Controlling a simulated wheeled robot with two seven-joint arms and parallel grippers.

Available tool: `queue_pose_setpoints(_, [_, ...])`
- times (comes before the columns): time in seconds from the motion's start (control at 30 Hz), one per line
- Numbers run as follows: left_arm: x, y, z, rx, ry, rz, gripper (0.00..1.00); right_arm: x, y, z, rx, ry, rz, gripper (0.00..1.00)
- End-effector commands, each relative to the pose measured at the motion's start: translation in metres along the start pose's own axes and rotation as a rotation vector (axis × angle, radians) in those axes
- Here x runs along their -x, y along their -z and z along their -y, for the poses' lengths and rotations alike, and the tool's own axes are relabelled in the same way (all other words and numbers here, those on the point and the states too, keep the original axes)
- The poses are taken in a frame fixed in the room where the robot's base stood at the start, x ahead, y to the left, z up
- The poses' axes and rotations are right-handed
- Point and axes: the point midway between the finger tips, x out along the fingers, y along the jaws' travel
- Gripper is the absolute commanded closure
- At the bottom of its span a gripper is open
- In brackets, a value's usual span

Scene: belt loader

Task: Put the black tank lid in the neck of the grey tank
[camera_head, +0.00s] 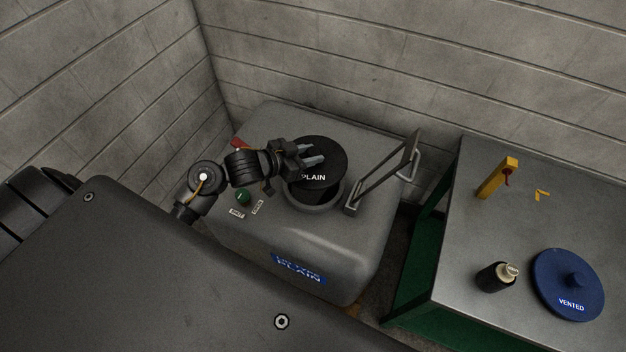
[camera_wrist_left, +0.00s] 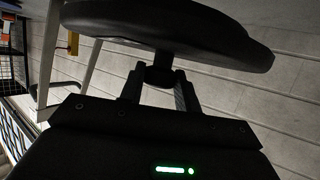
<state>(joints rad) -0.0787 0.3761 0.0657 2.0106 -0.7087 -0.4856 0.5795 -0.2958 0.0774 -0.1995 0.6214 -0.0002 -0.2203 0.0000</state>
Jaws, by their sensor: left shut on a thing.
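The black lid (camera_head: 320,170) is a round disc marked PLAIN, and it shows above the neck of the grey tank (camera_head: 355,255). The round neck (camera_head: 318,206) is partly covered by the lid, with its near rim showing. My left gripper (camera_head: 310,158) comes in from the left and is shut on the lid's knob. In the left wrist view the fingers (camera_wrist_left: 160,85) hold the knob, with the disc (camera_wrist_left: 170,32) beyond it. I cannot tell whether the lid touches the neck. My right gripper does not show.
A metal handle frame (camera_head: 385,170) stands right of the neck. A green button (camera_head: 243,197) and small labels are left of it. The table (camera_head: 455,245) at right holds a blue VENTED lid (camera_head: 568,284), a black bottle (camera_head: 496,277) and a yellow post (camera_head: 496,178). Block walls stand close behind.

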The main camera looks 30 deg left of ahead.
Motion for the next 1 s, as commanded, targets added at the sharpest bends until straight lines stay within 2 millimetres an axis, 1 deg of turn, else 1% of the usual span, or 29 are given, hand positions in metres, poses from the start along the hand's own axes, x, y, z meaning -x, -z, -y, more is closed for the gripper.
queue_pose_setpoints(0.03, [-0.004, -0.009, -0.001, 0.006, -0.001, 0.001, 0.99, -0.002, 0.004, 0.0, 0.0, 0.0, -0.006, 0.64])
queue_pose_setpoints(0.1, [-0.009, -0.021, -0.001, 0.006, -0.002, 0.002, 0.99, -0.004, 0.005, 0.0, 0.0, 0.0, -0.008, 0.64])
queue_pose_setpoints(0.27, [-0.019, -0.046, -0.001, 0.004, -0.001, 0.002, 0.99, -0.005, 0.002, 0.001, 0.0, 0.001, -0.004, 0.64])
queue_pose_setpoints(0.37, [-0.022, -0.052, -0.001, 0.002, -0.002, 0.0, 0.99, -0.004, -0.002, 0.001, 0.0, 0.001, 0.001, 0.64])
queue_pose_setpoints(0.53, [-0.024, -0.056, -0.001, 0.002, -0.002, -0.001, 0.99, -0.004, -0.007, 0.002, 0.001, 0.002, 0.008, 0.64])
queue_pose_setpoints(0.7, [-0.033, -0.078, -0.001, 0.004, -0.002, -0.001, 0.99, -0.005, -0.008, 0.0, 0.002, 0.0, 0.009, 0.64])
queue_pose_setpoints(0.8, [-0.036, -0.086, -0.001, 0.002, -0.002, -0.001, 0.99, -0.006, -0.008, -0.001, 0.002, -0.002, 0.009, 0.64])
queue_pose_setpoints(1.0, [-0.036, -0.088, -0.001, 0.0, -0.002, -0.002, 0.99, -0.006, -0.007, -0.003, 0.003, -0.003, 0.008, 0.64])
